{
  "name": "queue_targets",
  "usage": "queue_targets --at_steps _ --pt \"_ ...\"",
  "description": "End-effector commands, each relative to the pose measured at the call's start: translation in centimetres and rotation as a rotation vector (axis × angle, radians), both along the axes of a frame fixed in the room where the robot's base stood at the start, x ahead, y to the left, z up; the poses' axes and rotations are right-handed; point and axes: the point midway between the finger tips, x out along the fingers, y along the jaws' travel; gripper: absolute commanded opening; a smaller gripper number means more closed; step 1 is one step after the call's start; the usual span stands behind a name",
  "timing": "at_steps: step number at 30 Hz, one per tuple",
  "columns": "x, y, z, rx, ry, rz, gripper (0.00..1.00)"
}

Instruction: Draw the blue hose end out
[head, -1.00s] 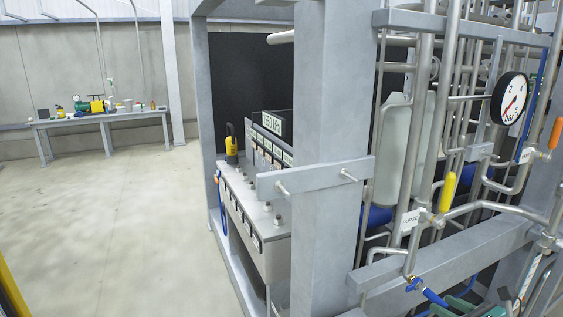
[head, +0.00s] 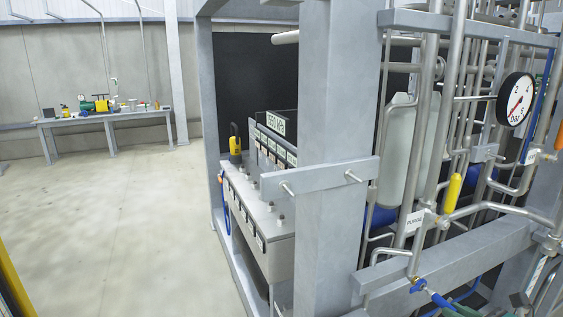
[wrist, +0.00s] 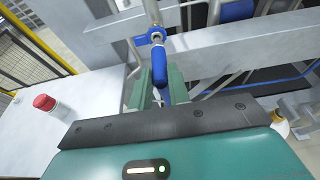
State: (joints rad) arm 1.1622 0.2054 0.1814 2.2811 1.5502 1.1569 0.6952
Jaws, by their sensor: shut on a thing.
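In the wrist view, the blue hose end (wrist: 160,62) is a short blue sleeve in line with a blue-ringed fitting (wrist: 157,33) on the grey frame. A short bare metal piece shows between ring and sleeve. My gripper (wrist: 163,80) has its green fingers on both sides of the sleeve's near end and is shut on it. The exact contact is partly hidden. In the head view, the blue hose end (head: 440,299) shows low at the right, below the frame beam, with part of my green gripper (head: 465,311) at the bottom edge.
Steel pipes, a pressure gauge (head: 515,99) and a yellow valve handle (head: 453,193) crowd the space above. A grey beam (head: 450,263) runs close by. Open floor lies left.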

Motion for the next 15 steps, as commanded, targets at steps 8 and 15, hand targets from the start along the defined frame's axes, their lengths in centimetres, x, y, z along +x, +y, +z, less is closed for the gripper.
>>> queue_targets --at_steps 8,15 --pt "-0.77 -0.26 0.02 0.000 -0.001 0.000 0.00" --pt "-0.77 -0.26 0.02 0.000 -0.001 0.000 0.00"
